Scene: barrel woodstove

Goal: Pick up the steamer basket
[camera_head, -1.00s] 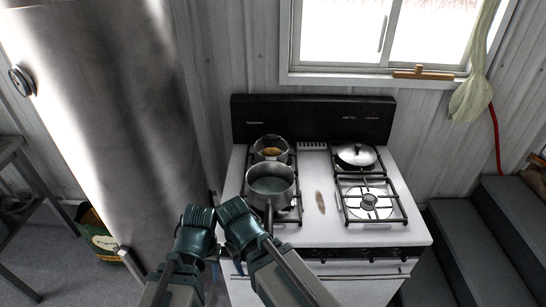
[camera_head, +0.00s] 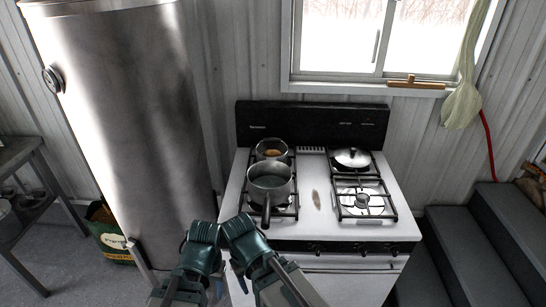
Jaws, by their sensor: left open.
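I cannot tell for sure which vessel is the steamer basket. On the left burners of the white stove (camera_head: 325,223), a small metal pot (camera_head: 284,145) with something orange inside stands at the back. A larger grey saucepan (camera_head: 270,190) stands in front of it, its handle pointing towards me. A shallow lidded pan (camera_head: 352,158) sits on the back right burner. My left gripper (camera_head: 204,233) is open and my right gripper (camera_head: 237,228) is close beside it, in front of the stove's left front corner. Neither appears to touch a vessel. The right jaws' opening is unclear.
A tall metal tank (camera_head: 140,120) stands left of the stove, close to my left arm. The front right burner (camera_head: 362,201) is bare. Grey steps (camera_head: 470,255) rise at the right. A dark side table (camera_head: 20,155) is at the far left.

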